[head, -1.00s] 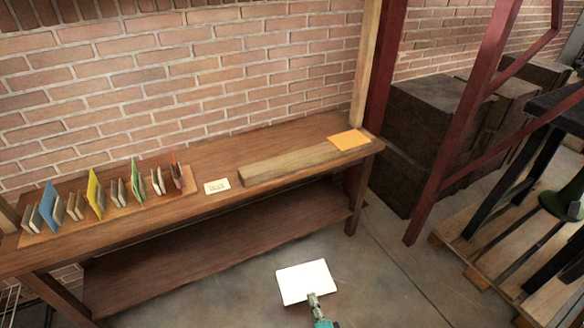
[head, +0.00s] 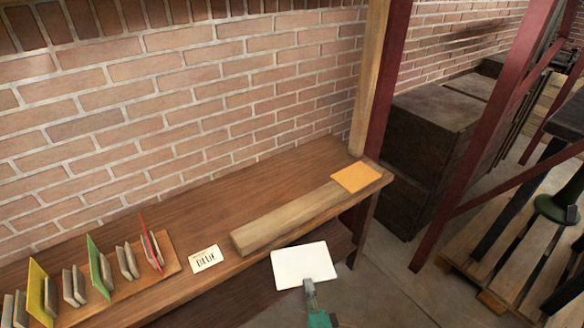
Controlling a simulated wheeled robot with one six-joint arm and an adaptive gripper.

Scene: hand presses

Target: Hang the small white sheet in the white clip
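The small white sheet (head: 301,265) is held at its lower edge by my gripper (head: 309,284), in front of the bench in the head view. The gripper looks shut on the sheet, and the sheet stands out beyond the fingertips. No white clip can be made out in this view.
A wooden bench (head: 213,205) runs along the brick wall. On it are a wooden beam (head: 290,218), an orange sheet (head: 356,177), a lettered card (head: 205,259) and a rack (head: 160,280) of coloured cards. A red post (head: 478,140) and a pallet (head: 480,258) stand at the right.

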